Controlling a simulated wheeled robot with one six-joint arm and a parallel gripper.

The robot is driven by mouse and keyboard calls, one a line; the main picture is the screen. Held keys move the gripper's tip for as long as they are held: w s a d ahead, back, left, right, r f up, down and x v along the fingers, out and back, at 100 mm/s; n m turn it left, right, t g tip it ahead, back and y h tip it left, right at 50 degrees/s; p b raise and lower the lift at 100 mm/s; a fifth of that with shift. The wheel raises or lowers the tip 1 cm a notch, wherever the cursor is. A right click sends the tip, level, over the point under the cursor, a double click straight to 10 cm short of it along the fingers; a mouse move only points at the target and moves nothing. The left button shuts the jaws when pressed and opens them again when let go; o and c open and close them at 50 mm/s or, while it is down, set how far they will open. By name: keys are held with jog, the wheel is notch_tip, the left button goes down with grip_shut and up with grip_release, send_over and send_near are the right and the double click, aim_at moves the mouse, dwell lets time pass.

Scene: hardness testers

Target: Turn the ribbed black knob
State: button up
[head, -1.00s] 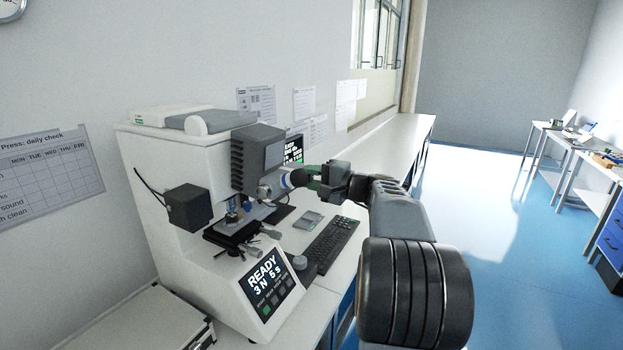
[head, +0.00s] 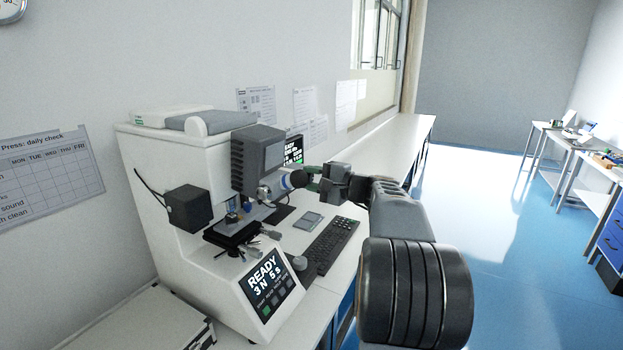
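A hardness tester (head: 185,160) stands on the bench, with a blue-and-white barrel (head: 275,186) sticking out to the right of its head. A round black part (head: 298,178), which looks like the black knob, sits at the barrel's right end; its ribs are too small to make out. My gripper (head: 308,180) is at this end, reaching in from the right. Its fingers overlap the black part's right side in the picture. I cannot tell whether they touch it or are closed on it.
A lit panel reading READY (head: 268,287) is on the tester's front. A keyboard (head: 331,245), a small grey device (head: 308,220) and a grey round control (head: 299,263) lie beside the tester. The bench behind my arm is clear (head: 385,145). A wall chart (head: 45,175) hangs at left.

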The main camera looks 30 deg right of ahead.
jog(key=o, duration=0.4)
jog(key=shift+c, duration=0.2)
jog(key=b+v, duration=0.3)
jog(key=v, duration=1)
jog(key=shift+s+d, duration=0.2)
jog(key=shift+s, duration=0.15)
